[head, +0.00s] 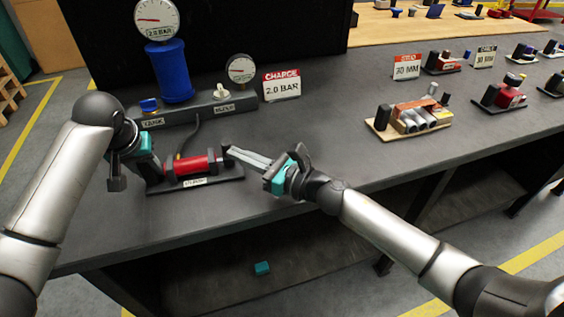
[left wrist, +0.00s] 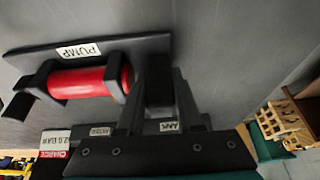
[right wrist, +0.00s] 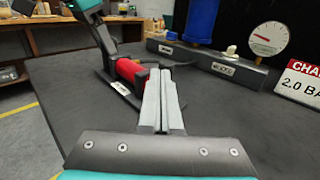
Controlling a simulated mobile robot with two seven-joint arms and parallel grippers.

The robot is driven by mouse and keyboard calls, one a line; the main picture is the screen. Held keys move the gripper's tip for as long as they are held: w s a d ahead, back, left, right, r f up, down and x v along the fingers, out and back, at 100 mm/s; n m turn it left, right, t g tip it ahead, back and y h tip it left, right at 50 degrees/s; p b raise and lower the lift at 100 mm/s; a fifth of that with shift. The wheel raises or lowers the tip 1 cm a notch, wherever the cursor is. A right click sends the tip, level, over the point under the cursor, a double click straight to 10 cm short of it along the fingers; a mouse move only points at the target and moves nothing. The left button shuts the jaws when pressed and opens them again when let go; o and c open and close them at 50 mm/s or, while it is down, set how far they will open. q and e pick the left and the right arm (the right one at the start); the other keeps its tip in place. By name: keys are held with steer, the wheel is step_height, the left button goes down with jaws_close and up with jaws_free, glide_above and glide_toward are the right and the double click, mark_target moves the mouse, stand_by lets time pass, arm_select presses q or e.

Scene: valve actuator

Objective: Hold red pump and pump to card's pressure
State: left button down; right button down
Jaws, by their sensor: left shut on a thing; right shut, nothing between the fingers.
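The red pump (head: 193,166) lies in black brackets on a dark base labelled PUMP, near the bench's front edge. My left gripper (head: 152,176) is shut on the dark block at the pump's left end, also seen in the left wrist view (left wrist: 158,92). My right gripper (head: 230,151) is shut and empty, its fingertips close to the pump's right end; contact cannot be told. The card (head: 281,85) reads CHARGE 2.0 BAR. A large gauge (head: 157,18) tops the blue tank (head: 171,72). A smaller gauge (right wrist: 268,38) stands nearer the card. Its reading is too small to tell.
The tank block (head: 205,108) carries a blue valve handle (head: 149,105) and a white knob (head: 221,91). A dark hose runs from it toward the pump. A tan board with parts (head: 410,120) and several fixtures stand at right. The bench middle is clear.

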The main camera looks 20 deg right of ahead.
arm_select(q)
steer(key=shift+s+d+f, duration=0.1)
steer(key=shift+s+f, duration=0.1)
steer(key=shift+f, duration=0.1)
arm_select(e)
steer(key=v, duration=1.3)
steer(key=shift+s+d, duration=0.15)
steer(key=shift+d, duration=0.2)
stand_by(0.6)
arm_select(q)
steer(key=c, duration=1)
jaws_free()
arm_select(e)
steer(key=shift+f, duration=0.1)
arm_select(q)
steer(key=o, duration=0.5)
steer(key=shift+w+r, duration=0.15)
steer(key=shift+r, duration=0.05)
